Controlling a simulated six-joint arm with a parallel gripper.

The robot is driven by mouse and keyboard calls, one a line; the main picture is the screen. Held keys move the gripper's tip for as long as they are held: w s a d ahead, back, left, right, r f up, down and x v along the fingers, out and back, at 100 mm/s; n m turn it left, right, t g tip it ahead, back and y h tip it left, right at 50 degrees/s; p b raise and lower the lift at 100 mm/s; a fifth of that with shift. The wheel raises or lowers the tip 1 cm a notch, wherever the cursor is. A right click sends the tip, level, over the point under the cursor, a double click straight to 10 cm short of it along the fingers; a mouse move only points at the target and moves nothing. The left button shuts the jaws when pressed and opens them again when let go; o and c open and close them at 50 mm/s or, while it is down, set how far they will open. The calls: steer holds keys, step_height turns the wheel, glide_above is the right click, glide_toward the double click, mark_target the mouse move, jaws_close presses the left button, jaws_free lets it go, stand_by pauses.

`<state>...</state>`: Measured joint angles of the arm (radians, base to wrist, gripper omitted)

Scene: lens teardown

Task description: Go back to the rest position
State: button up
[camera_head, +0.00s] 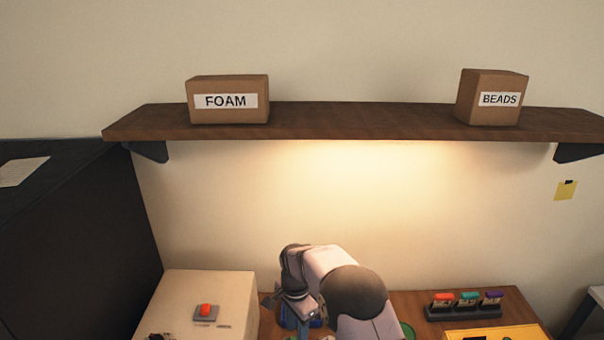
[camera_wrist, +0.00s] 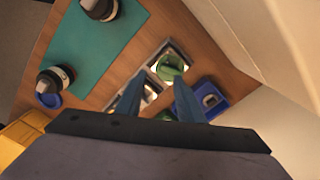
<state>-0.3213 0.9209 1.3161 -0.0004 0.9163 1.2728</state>
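My gripper (camera_wrist: 158,98) hangs over the wooden table in the wrist view, its two blue fingers apart, with nothing visibly held between them. In the head view my arm reaches over the bench and hides much of the area below it. Past the fingers in the wrist view lie a square tray with a green round piece (camera_wrist: 172,67) and a blue tray (camera_wrist: 221,101) with a grey part in it. Another light square tray is partly hidden behind the left finger.
A green mat (camera_wrist: 95,48) carries two dark cylindrical pieces. A pale block (camera_head: 195,290) bears an orange button. A rack (camera_head: 465,312) with three coloured-top items stands behind a yellow tray (camera_head: 505,334). The shelf (camera_head: 350,121) holds FOAM and BEADS boxes.

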steer(key=s+d+f+n+g, duration=0.1)
steer(key=s+d+n, duration=0.2)
steer(key=s+n, duration=0.5)
steer(key=s+d+f+n+g, duration=0.15)
steer(key=s+d+n, duration=0.3)
steer(key=s, duration=0.45)
steer(key=s+d+r+b, duration=0.2)
steer(key=s+d, duration=0.1)
steer(key=s, duration=0.4)
steer(key=s+d+r+b, duration=0.1)
steer(key=s+d+r, duration=0.15)
steer(key=s, duration=0.35)
steer(key=w+d+r+t+b, duration=0.1)
steer(key=w+d+r+m+t+b, duration=0.1)
steer(key=w+d, duration=0.1)
steer(key=shift+w+d+r+m+t, duration=0.1)
steer(key=shift+d+r+m+t, duration=0.05)
steer(key=shift+r+m+t, duration=0.15)
steer(key=shift+r, duration=0.1)
steer(key=shift+c, duration=0.4)
